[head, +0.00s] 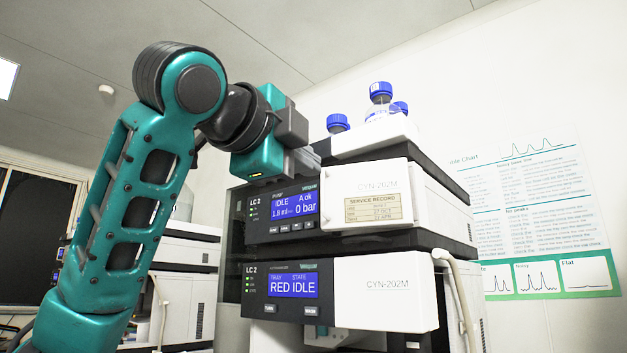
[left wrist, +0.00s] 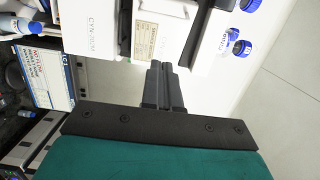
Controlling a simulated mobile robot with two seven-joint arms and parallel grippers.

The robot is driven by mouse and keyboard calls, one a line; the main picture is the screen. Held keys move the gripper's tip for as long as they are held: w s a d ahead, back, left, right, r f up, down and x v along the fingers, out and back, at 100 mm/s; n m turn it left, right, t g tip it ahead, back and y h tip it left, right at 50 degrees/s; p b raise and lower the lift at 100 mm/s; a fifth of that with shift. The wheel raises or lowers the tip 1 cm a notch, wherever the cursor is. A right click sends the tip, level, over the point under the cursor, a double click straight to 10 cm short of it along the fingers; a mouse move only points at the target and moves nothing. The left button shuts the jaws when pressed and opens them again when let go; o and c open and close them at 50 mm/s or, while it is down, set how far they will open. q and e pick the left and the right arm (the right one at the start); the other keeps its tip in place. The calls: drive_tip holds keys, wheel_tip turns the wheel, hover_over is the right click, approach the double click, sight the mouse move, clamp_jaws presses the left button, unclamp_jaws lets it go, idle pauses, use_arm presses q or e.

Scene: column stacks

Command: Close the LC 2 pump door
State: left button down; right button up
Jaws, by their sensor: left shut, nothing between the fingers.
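The LC 2 pump module, with a blue display (head: 294,204) reading IDLE and 0 bar, is in the upper part of the stack in the head view. Its white pump door (head: 340,205), with a tan service record label, is right of the display. I cannot tell how far the door stands off the case. In the left wrist view the door (left wrist: 145,50) lies just beyond my fingertips. My left gripper (head: 311,157) is shut and empty near the door's upper left; its fingers also show in the wrist view (left wrist: 158,66). Contact is unclear. My right gripper is out of view.
The lower LC 2 module (head: 385,310) reads RED IDLE. Blue-capped bottles (head: 380,93) stand in a white tray (head: 372,138) on top of the stack. A pale hose (head: 460,300) runs down the right side. Other white equipment (head: 185,255) stands behind at left.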

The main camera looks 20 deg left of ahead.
sight(325, 174)
use_arm(q)
drive_tip(key=w+a+p, duration=0.1)
drive_tip(key=w, duration=0.8)
drive_tip(key=shift+p, duration=0.4)
drive_tip(key=shift+a+f, duration=0.1)
